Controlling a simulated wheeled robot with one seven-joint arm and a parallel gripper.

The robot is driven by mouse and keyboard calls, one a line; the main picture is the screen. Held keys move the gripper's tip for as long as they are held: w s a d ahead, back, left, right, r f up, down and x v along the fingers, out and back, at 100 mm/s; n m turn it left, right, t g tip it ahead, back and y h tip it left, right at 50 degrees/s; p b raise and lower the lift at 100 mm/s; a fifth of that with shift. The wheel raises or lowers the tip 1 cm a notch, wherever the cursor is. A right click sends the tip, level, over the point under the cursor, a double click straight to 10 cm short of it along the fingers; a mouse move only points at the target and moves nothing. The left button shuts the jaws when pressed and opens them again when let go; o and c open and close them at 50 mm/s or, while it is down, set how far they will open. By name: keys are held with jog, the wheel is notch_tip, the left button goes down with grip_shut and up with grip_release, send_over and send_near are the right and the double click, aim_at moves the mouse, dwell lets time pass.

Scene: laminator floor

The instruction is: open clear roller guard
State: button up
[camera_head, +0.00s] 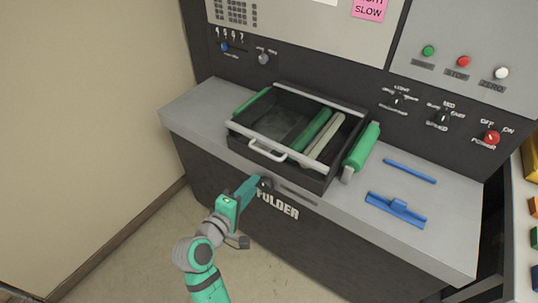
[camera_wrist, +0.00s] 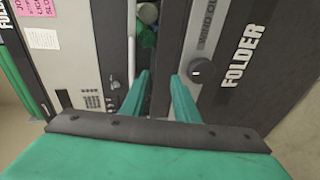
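The clear roller guard (camera_head: 280,118) is a see-through panel in a black frame on the machine's grey top. It appears to lie down over the rollers, which show through it. Its pale handle (camera_head: 267,152) is on the near side, and a pale bar like it shows in the wrist view (camera_wrist: 131,60). My gripper (camera_head: 262,184) is in front of the machine's front face, below and nearer than the handle. In the wrist view its two green fingers (camera_wrist: 160,80) are apart with nothing between them. A dark round knob (camera_wrist: 202,70) is just right of the fingertips.
A green roller (camera_head: 362,147) lies right of the guard. A blue rod (camera_head: 409,171) and a blue tool (camera_head: 396,209) lie on the right of the top. The control panel with a red power knob (camera_head: 491,138) rises behind. Floor is clear at the left.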

jog(key=h, duration=0.2)
send_near(269, 154)
jog(key=shift+m+g, duration=0.4)
jog(key=x, duration=1)
jog(key=shift+w, duration=0.2)
jog(key=shift+c, duration=0.3)
jog(key=shift+a+f, duration=0.1)
grip_shut()
